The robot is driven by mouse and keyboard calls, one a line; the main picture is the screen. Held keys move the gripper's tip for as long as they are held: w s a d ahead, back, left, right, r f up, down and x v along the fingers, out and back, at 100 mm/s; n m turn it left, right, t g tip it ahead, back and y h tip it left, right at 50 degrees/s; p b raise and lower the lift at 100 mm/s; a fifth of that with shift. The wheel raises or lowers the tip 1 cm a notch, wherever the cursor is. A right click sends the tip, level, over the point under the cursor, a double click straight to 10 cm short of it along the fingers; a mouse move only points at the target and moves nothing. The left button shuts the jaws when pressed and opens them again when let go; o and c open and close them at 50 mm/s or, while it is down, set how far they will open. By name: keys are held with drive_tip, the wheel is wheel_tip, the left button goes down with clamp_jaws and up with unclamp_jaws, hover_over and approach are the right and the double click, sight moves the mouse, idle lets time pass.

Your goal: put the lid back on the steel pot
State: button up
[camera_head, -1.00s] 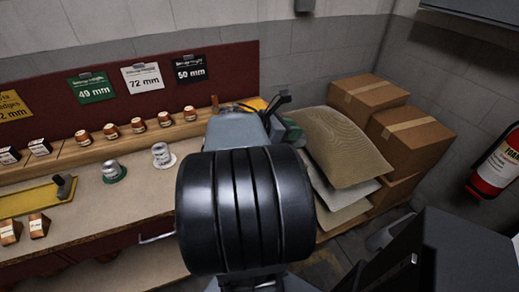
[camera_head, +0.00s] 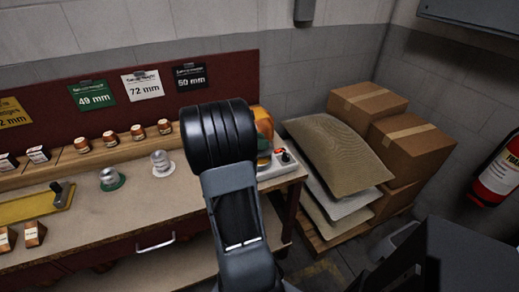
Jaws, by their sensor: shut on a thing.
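I cannot make out a steel pot or a loose lid in this view. Two small silvery pieces stand on the bench: one on a green base (camera_head: 110,179) and one on a white base (camera_head: 161,163). My arm's black joint and grey link fill the middle of the view, in front of the bench's right end. My gripper is not visible, so what it holds cannot be seen. An orange rounded thing (camera_head: 264,122) shows partly behind the black joint. A grey control box (camera_head: 287,164) with a red button is at the bench's right end.
The wooden bench (camera_head: 85,230) carries a yellow fixture (camera_head: 25,208) at left and several small brown jars on a back ledge. Sacks (camera_head: 340,152) and cardboard boxes (camera_head: 410,140) stand on a pallet at right. A fire extinguisher (camera_head: 496,170) is at far right.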

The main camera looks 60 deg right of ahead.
drive_tip(key=shift+w+f, duration=0.15)
drive_tip(key=shift+f, duration=1.55)
drive_tip(key=shift+f+b, duration=0.35)
drive_tip(key=shift+f, duration=0.1)
drive_tip(key=o, duration=0.9)
drive_tip(key=shift+o, duration=0.2)
